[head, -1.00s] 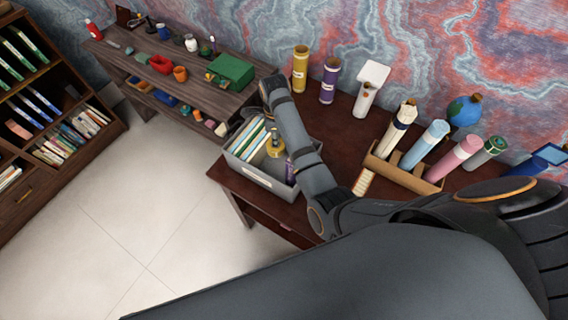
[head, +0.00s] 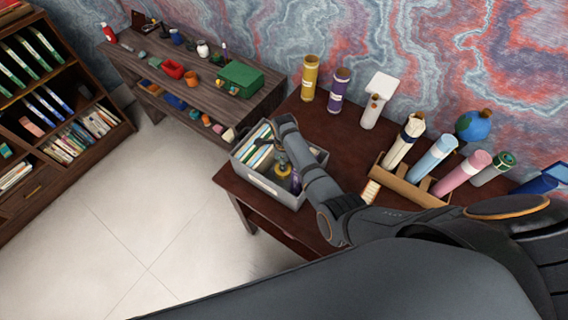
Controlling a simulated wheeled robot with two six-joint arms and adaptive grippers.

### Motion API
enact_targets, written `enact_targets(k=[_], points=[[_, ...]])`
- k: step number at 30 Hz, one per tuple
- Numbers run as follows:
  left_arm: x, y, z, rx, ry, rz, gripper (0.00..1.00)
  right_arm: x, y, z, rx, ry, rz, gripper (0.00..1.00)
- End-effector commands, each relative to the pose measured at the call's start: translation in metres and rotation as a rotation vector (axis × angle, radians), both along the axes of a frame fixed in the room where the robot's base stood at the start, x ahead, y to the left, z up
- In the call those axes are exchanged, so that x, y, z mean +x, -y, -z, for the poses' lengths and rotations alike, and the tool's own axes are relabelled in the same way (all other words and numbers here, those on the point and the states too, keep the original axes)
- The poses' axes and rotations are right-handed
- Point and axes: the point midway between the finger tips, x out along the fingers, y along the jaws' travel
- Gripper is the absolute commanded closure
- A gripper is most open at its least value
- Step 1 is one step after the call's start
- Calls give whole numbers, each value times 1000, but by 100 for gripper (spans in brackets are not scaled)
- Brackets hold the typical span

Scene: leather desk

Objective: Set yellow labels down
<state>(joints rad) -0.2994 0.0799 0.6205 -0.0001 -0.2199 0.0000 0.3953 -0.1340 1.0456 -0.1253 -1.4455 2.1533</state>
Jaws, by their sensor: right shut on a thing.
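The yellow labels (head: 282,172) show as a small olive-yellow, roundish thing inside the grey bin (head: 265,187), too small to make out in detail. My right gripper (head: 281,160) is over the bin, pointing down, shut on the yellow labels. My forearm covers part of the bin's right side. Whether the labels touch the bin's floor cannot be told. My left gripper is not in view.
Upright folders (head: 260,150) fill the bin's left part, and a purple thing (head: 296,181) stands beside the labels. A yellow tube (head: 310,78) and a purple tube (head: 339,90) stand behind. A wooden rack (head: 412,191) holds several rolls at right.

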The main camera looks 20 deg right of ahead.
Motion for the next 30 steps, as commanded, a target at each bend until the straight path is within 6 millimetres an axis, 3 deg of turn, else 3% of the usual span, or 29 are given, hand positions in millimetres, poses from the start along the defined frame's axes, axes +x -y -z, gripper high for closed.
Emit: enact_targets(k=[9, 10, 15, 23, 26, 30], points=[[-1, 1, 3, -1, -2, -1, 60, 1, 0, 4, 0, 1, 0, 100], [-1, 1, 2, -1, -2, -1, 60, 1, 0, 3, 0, 1, 0, 81], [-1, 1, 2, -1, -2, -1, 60, 0, 0, 3, 0, 1, 0, 61], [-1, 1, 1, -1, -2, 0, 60, 0, 0, 2, 0, 1, 0, 61], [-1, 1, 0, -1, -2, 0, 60, 1, 0, -6, 1, 4, 1, 61], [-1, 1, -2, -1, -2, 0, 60, 2, -1, -35, 2, 7, 2, 61]])
